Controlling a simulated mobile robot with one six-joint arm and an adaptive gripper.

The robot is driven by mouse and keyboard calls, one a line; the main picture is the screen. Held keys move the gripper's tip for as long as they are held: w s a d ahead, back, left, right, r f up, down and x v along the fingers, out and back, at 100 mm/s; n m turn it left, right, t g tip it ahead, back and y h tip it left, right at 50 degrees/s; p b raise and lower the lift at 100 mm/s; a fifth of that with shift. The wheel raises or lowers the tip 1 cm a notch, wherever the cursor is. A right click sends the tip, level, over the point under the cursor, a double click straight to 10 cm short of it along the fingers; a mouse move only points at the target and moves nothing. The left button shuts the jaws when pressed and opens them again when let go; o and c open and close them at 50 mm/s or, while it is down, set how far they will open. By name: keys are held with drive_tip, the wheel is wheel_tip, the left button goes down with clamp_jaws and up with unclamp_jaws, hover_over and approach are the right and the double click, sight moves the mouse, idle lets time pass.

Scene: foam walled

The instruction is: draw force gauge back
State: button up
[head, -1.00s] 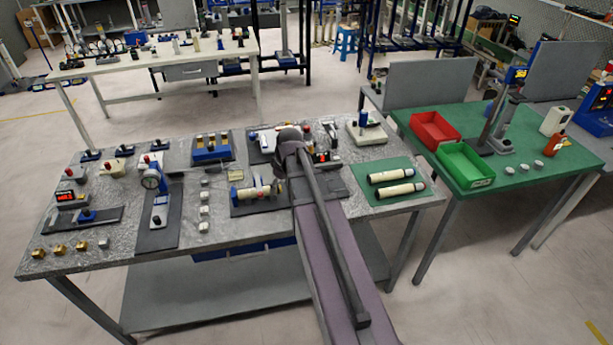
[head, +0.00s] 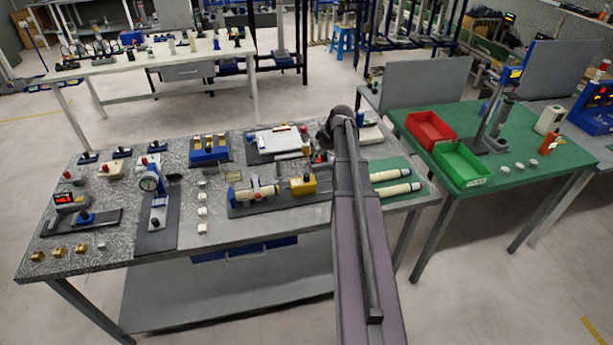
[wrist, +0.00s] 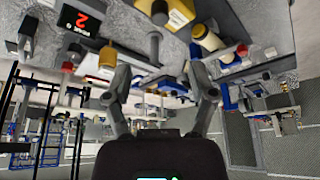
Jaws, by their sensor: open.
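On a dark base plate (head: 275,207) on the grey bench lies a cream cylinder with dark bands (head: 254,192), with a yellow block (head: 302,185) to its right. I cannot tell for sure which part is the force gauge. The wrist view shows the yellow block (wrist: 178,14), a grey rod end (wrist: 155,45) and the cream cylinder (wrist: 208,38). My gripper (wrist: 160,78) is open, its fingers spread with nothing held between them. In the head view my arm's end is right of the yellow block, and its fingertips are hidden.
Cream cylinders (head: 397,182) lie on a green mat at the right. Red (head: 431,118) and green (head: 476,145) trays are on the green table.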

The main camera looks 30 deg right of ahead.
sight(307, 175)
drive_tip(key=shift+f, duration=0.2)
drive_tip(key=b+x, duration=1.2)
drive_tip(key=x, duration=0.1)
drive_tip(key=shift+w+a+f+b, duration=0.1)
drive_tip(key=shift+w+f+b, duration=0.1)
drive_tip(key=shift+b, duration=0.2)
idle(0.3)
clamp_jaws()
idle(0.3)
